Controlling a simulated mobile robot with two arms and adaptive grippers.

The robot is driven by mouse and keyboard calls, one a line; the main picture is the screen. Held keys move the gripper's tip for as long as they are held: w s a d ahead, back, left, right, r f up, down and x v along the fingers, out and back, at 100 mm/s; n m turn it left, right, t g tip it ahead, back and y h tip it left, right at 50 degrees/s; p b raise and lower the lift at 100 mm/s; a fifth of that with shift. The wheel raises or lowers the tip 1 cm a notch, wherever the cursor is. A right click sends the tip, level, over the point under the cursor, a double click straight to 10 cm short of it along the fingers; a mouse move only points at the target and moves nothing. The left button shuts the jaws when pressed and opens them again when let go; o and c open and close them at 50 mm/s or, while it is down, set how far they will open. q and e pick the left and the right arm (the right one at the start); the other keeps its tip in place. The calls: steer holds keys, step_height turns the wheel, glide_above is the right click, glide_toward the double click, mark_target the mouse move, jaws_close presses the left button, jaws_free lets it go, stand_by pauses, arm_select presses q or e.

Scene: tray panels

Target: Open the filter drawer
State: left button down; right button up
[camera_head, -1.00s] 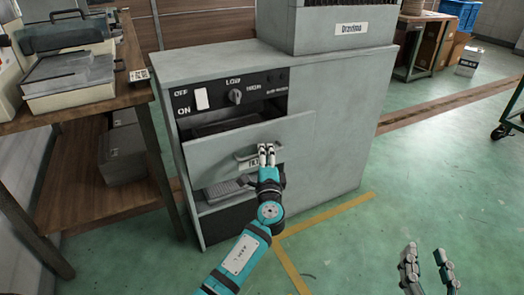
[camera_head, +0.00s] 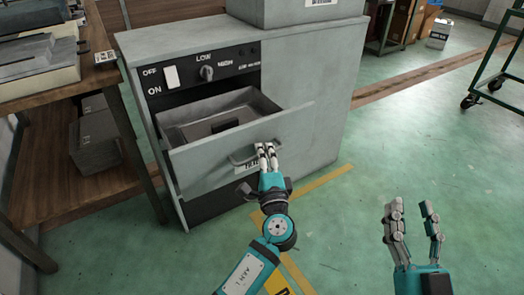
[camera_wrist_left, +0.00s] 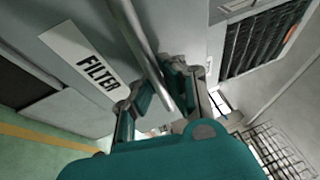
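The filter drawer (camera_head: 208,163) is a grey tray-like drawer that stands pulled out of the grey cabinet, with its inside in view. Its metal bar handle (camera_head: 243,157) is on the front panel; in the left wrist view the handle (camera_wrist_left: 142,45) runs beside a white FILTER label (camera_wrist_left: 80,60). My left gripper (camera_head: 266,153) is at the handle, its fingers on both sides of the bar and shut on it. The fingertips are partly hidden behind the bar in the left wrist view. My right gripper (camera_head: 413,215) is open and empty over the floor at the right.
The cabinet (camera_head: 310,120) has a control panel (camera_head: 203,70) with a switch and knob above the drawer. A wooden workbench (camera_head: 100,85) stands close at the left. A wheeled green cart (camera_head: 492,80) is at the far right. The green floor in front is clear.

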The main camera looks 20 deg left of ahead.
arm_select(q)
steer(key=shift+f, duration=0.2)
steer(key=c, duration=1.4)
jaws_free()
steer(key=shift+r, duration=0.1)
steer(key=v, duration=1.2)
